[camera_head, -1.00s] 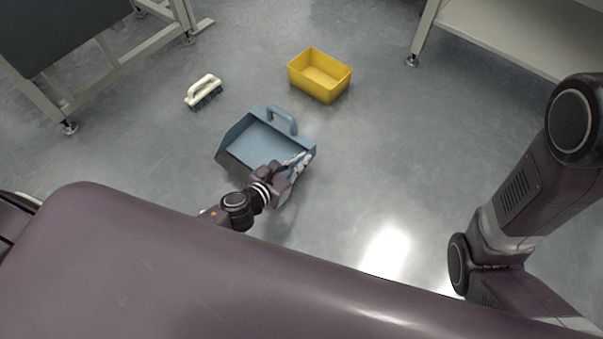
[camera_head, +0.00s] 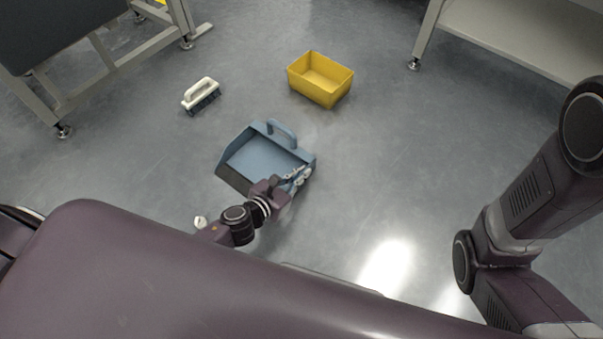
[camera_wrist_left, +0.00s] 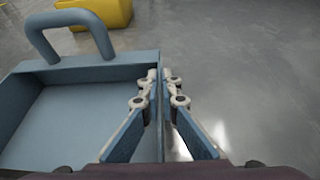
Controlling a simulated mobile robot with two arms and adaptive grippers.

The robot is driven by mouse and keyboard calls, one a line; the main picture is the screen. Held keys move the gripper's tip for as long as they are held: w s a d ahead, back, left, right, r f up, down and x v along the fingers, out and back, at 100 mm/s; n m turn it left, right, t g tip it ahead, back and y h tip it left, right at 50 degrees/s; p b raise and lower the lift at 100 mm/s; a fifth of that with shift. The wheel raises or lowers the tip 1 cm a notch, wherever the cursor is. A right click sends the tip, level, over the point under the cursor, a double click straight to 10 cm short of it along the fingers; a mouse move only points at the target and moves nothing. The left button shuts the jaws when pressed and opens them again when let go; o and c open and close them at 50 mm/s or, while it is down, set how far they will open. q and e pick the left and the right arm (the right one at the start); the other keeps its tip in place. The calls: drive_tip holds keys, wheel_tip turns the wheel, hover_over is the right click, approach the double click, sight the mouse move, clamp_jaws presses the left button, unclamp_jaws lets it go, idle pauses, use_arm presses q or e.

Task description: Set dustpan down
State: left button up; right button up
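The blue dustpan (camera_head: 262,160) has a raised loop handle and lies level, its open side toward the lower left. It also shows in the left wrist view (camera_wrist_left: 75,120), with the handle at the upper left. My left gripper (camera_head: 297,178) is at the dustpan's right side wall. In the left wrist view its fingertips (camera_wrist_left: 160,85) close in on both faces of that wall. I cannot tell whether the dustpan's underside touches the floor. My right arm is at the right edge, but its gripper is out of view.
A yellow bin (camera_head: 320,80) stands on the floor beyond the dustpan. A white brush with dark bristles (camera_head: 202,96) lies to the upper left. A bench frame (camera_head: 110,70) and a table (camera_head: 520,35) stand at the back. Floor right of the dustpan is clear.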

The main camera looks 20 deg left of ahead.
use_arm(q)
drive_tip(key=o, duration=0.5)
drive_tip(key=shift+r, duration=0.15)
drive_tip(key=shift+s+r+p, duration=0.1)
drive_tip(key=shift+s+p, duration=0.1)
drive_tip(key=shift+p, duration=0.1)
drive_tip(key=shift+p+v, duration=1.6)
drive_tip(key=shift+v, duration=4.2)
